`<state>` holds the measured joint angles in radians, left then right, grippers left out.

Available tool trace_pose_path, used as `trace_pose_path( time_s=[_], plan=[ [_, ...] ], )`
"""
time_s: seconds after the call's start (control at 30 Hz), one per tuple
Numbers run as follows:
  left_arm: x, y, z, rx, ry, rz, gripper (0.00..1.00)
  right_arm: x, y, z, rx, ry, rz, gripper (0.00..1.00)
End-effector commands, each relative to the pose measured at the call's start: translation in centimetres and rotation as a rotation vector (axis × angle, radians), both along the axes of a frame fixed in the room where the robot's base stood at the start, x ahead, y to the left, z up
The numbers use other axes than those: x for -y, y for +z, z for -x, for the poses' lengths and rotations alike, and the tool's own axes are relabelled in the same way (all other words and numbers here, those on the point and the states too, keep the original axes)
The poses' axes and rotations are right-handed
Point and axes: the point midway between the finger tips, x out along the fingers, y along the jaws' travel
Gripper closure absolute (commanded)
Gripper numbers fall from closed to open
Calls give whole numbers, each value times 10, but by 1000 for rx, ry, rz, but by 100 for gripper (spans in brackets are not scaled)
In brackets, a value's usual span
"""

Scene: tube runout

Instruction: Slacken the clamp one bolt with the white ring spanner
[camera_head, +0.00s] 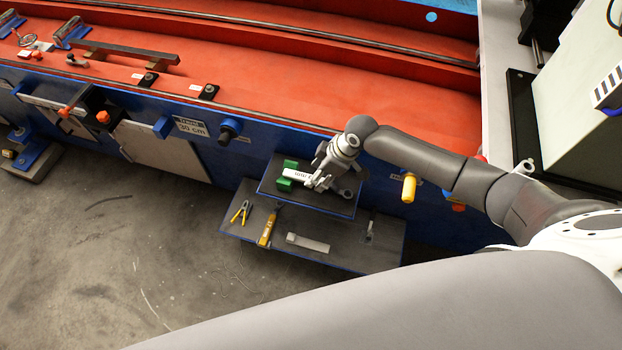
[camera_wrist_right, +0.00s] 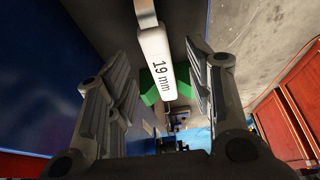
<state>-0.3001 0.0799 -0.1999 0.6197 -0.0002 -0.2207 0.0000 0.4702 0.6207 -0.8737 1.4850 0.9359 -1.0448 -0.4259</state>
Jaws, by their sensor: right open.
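The white ring spanner (camera_head: 297,174) lies in a green holder (camera_head: 287,182) on the small dark upper shelf. In the right wrist view its white handle (camera_wrist_right: 156,58) reads "19 mm", with the green holder (camera_wrist_right: 151,90) beneath it. My right gripper (camera_head: 318,182) is over the spanner. In the wrist view its open fingers (camera_wrist_right: 157,68) stand either side of the handle, with gaps visible. Two bolts, one left (camera_head: 149,77) and one right (camera_head: 208,91), stand on dark pads on the red bed; their labels are too small to read. My left gripper is not in view.
The lower shelf (camera_head: 340,259) holds yellow pliers (camera_head: 240,212), a yellow tool (camera_head: 267,229) and a grey bar (camera_head: 307,243). A yellow handle (camera_head: 408,188) sticks out of the blue machine side, right of the shelf.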

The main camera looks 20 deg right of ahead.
Motion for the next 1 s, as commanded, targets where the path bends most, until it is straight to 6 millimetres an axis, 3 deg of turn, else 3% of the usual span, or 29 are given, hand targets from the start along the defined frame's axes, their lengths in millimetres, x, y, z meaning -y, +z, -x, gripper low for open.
trace_pose_path(
  time_s=[0.23, 0.57, 0.93, 1.0],
  plan=[
    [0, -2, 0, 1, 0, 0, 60, -11, -30, -7, -1, -1, -2, 52],
    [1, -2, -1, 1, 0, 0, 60, -12, -35, -8, 1, 0, -1, 52],
    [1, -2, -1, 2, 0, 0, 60, -12, -35, -8, 1, 0, -1, 99],
    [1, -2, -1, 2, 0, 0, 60, -12, -35, -9, 1, 0, -2, 100]
  ],
)
